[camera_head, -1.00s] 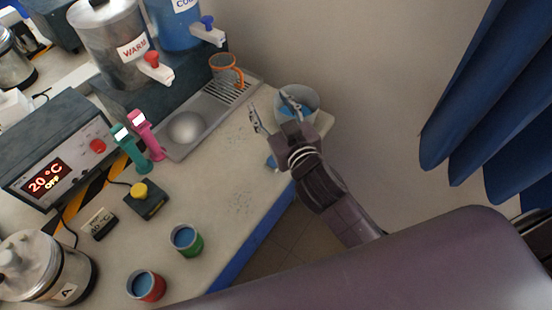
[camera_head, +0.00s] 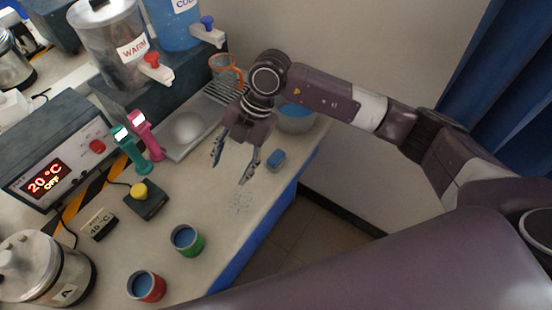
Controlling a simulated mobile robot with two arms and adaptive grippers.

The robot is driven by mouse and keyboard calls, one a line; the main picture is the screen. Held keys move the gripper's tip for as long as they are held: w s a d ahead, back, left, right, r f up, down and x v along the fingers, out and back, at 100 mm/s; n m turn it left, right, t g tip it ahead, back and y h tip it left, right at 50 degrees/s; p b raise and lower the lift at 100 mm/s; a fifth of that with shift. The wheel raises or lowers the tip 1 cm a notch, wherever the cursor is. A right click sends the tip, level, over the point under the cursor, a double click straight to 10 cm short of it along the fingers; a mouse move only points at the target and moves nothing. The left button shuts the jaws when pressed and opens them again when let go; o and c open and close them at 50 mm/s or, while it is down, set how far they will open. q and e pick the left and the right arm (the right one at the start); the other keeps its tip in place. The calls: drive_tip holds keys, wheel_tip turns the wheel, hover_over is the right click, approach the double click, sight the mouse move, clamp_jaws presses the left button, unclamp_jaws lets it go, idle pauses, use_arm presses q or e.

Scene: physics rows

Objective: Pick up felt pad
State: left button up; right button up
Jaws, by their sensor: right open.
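A small blue block (camera_head: 276,159), which looks like the felt pad, lies flat on the bench near its right edge. My right gripper (camera_head: 230,172) is open and empty, with its fingers pointing down over the bench. It is just left of the pad, apart from it, with the right finger nearer to the pad. No part of the pad is covered. My left gripper is not in view.
A bucket with blue content (camera_head: 296,122) stands behind the pad, partly hidden by my arm. A metal drip tray (camera_head: 172,150) is to the left. Green (camera_head: 187,240) and red (camera_head: 146,287) cups stand in front. Bare bench surrounds the pad.

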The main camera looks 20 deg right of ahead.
sight(274, 158)
drive_tip(key=w+d+h, duration=0.1)
drive_tip(key=d, duration=0.2)
drive_tip(key=w+d+m+h, duration=0.1)
drive_tip(key=d+h, duration=0.1)
drive_tip(key=d, duration=0.2)
drive_tip(key=w+d+m+h, duration=0.1)
drive_tip(key=d, duration=0.3)
drive_tip(key=shift+w+d+t+h, duration=0.15)
drive_tip(key=shift+w+t+h, duration=0.25)
drive_tip(key=shift+d+f, duration=0.1)
drive_tip(key=shift+d, duration=0.25)
wheel_tip(274, 158, down, 6)
drive_tip(key=shift+a+f+p, duration=0.1)
drive_tip(key=shift+f+p, duration=0.05)
drive_tip(key=shift+p, duration=1.1)
drive_tip(key=shift+f, duration=0.6)
drive_tip(key=c, duration=1.2)
drive_tip(key=shift+o, duration=0.2)
drive_tip(key=shift+r, duration=0.15)
wheel_tip(274, 158, up, 20)
drive_tip(key=b, duration=0.3)
drive_tip(key=shift+b, duration=0.35)
